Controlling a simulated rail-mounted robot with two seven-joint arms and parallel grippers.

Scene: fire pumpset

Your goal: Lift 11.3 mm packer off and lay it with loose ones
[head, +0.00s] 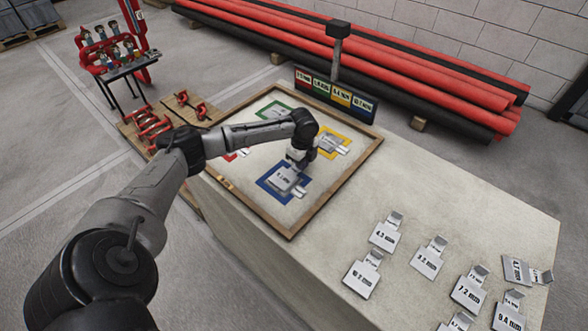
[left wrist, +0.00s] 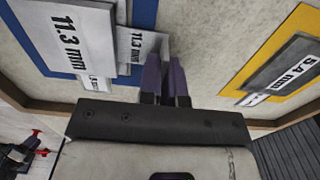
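The 11.3 mm packer (head: 287,178) is a flat grey plate over the blue-framed square (head: 265,186) on the wood-edged board. In the left wrist view the packer (left wrist: 75,40) shows at the upper left, with its tab (left wrist: 138,45) pointing to the fingers. My left gripper (head: 300,163) is at the packer; its two dark fingers (left wrist: 166,80) are close together at the tab's raised end and look shut on it. I cannot tell whether the plate touches the board. Loose packers (head: 385,236) lie on the grey bench to the right. My right gripper is not in view.
The board's raised wooden rim (head: 322,209) lies between the blue square and the loose packers. A 5.4 mm packer (left wrist: 285,68) sits at the yellow square. A coloured label stand (head: 335,95) and a dark post (head: 338,50) stand behind. Bare bench (head: 440,190) lies behind the loose packers.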

